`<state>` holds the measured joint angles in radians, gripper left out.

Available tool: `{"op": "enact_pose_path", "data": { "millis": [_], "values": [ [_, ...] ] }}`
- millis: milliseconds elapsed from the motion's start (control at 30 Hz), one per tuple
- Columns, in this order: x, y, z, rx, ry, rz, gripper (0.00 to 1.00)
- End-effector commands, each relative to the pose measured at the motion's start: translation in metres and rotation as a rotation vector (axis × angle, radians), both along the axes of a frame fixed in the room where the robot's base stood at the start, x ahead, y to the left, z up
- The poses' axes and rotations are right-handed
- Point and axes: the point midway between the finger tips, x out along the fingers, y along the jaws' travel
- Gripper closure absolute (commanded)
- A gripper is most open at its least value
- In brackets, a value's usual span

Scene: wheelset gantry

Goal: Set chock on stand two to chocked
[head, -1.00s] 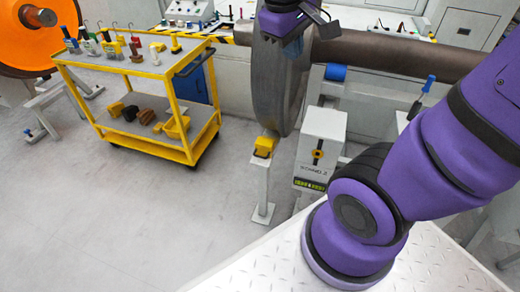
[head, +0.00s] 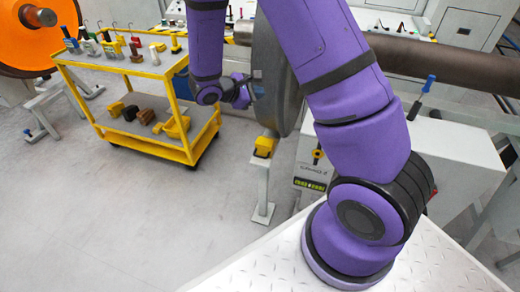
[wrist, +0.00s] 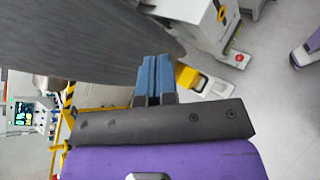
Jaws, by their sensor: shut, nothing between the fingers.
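The yellow chock (head: 265,146) sits on top of a grey post beside stand two, under the edge of the large grey wheel (head: 283,75). Stand two (head: 311,172) is a pale box with a label and a lit green display, partly hidden by my arm. In the wrist view my gripper (wrist: 152,72) shows blue fingers held together, empty. The yellow chock (wrist: 187,77) is just right of and beyond the fingertips there, apart from them as far as I can tell.
A yellow cart (head: 150,73) with tools and several blocks stands to the left. An orange wheel (head: 30,35) is at the far left. A thick shaft (head: 430,66) runs right from the grey wheel. The floor in front of the post is clear.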

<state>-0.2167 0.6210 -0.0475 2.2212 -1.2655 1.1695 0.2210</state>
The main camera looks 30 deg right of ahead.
Motion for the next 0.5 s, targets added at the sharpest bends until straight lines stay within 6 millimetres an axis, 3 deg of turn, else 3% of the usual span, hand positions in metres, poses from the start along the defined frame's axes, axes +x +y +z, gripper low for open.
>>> {"op": "enact_pose_path", "data": {
  "millis": [33,233,500],
  "values": [
    [0.006,0.002,-0.020,-0.032,0.037,0.043,1.00],
    [0.026,0.008,-0.089,-0.138,0.150,0.224,1.00],
    [0.032,0.022,-0.195,-0.245,0.294,0.490,1.00]
  ]
}}
